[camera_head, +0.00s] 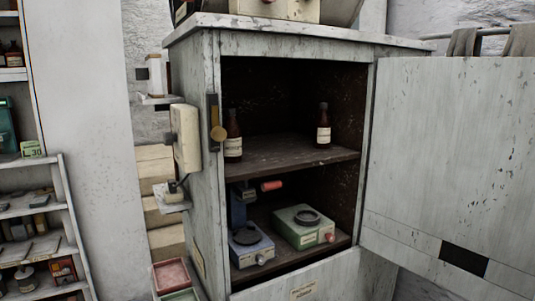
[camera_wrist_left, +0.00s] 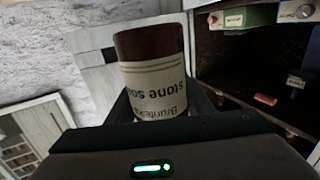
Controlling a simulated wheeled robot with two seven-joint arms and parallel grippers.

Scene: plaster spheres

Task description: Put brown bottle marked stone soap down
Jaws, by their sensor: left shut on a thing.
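The brown bottle marked stone soap (camera_wrist_left: 152,84) is in the left wrist view, its cream label reading upside down. My left gripper (camera_wrist_left: 161,108) is shut on it, with dark fingers on both sides of the bottle. The part of the bottle nearest the wrist is hidden behind the gripper body. The head view shows neither gripper and not this held bottle. In the left wrist view, the open cabinet interior is to the right of the bottle, apart from it. My right gripper is in no view.
The grey cabinet (camera_head: 292,45) stands open, its door (camera_head: 450,150) swung right. Two brown labelled bottles stand on its upper shelf, left (camera_head: 233,135) and right (camera_head: 323,126), with bare shelf (camera_head: 285,155) between. Below are a blue device (camera_head: 250,247) and a green device (camera_head: 303,227).

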